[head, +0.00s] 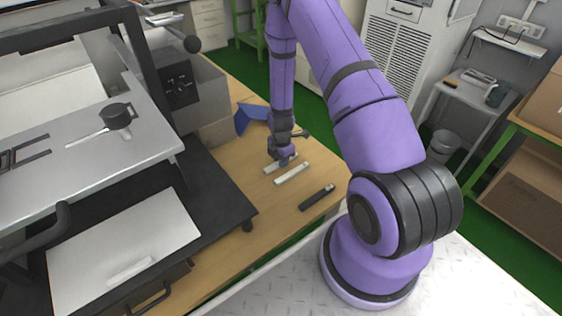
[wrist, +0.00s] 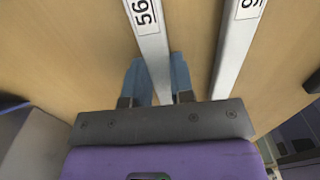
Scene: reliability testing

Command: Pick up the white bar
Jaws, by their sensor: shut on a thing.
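A white bar (head: 269,169) with a printed number label lies under my gripper (head: 284,160) at the table's right part. In the wrist view, this bar (wrist: 148,45) runs between the two blue-grey fingers of my gripper (wrist: 157,78), which are shut on it. I cannot tell whether it is lifted off the table. A second white bar (head: 292,173), also labelled, lies beside it and shows to the right in the wrist view (wrist: 236,45). A black bar (head: 317,197) lies nearer the table's front edge. The fingers partly hide the held bar in the head view.
The wooden table (head: 285,220) is clear around the bars. A blue object (head: 250,117) lies behind them. A dark machine with a flat white plate (head: 120,250), carrying another pale bar (head: 131,271), stands to the left.

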